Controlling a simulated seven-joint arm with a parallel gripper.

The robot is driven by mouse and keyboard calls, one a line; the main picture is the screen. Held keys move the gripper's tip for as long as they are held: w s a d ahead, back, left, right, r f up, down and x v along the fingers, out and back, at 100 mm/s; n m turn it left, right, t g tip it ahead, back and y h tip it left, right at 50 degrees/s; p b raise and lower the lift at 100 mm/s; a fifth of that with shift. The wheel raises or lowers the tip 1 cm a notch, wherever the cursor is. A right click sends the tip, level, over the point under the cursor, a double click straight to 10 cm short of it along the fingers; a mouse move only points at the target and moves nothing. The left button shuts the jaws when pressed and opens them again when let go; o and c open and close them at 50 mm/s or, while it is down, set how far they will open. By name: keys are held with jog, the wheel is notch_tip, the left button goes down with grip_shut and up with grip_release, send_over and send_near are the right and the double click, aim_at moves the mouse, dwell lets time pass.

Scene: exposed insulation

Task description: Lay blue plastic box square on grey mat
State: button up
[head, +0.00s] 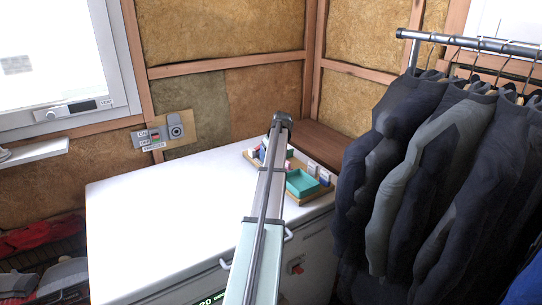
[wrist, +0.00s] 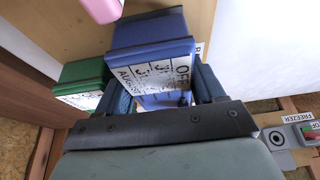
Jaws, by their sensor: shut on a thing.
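In the wrist view a blue plastic box (wrist: 152,36) with a white printed label sits between the two dark fingers of my gripper (wrist: 163,78). The gripper is shut on it. I cannot tell whether the box touches the wooden board (wrist: 192,20) beyond it. In the head view the gripper and the held box are largely hidden behind my arm, around the wooden tray on the white freezer top. I cannot make out a grey mat in either view.
A green box (wrist: 82,78) stands close beside the held box, and a pink thing (wrist: 101,8) is near it. A teal open box (head: 301,183) and small boxes sit on the tray. Dark hanging clothes (head: 390,160) crowd the right. The freezer top (head: 165,205) is clear on the left.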

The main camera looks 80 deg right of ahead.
jog(key=shift+f, duration=0.2)
jog(key=o, duration=1.3)
jog(key=shift+o, duration=0.4)
jog(key=shift+r, duration=3.45)
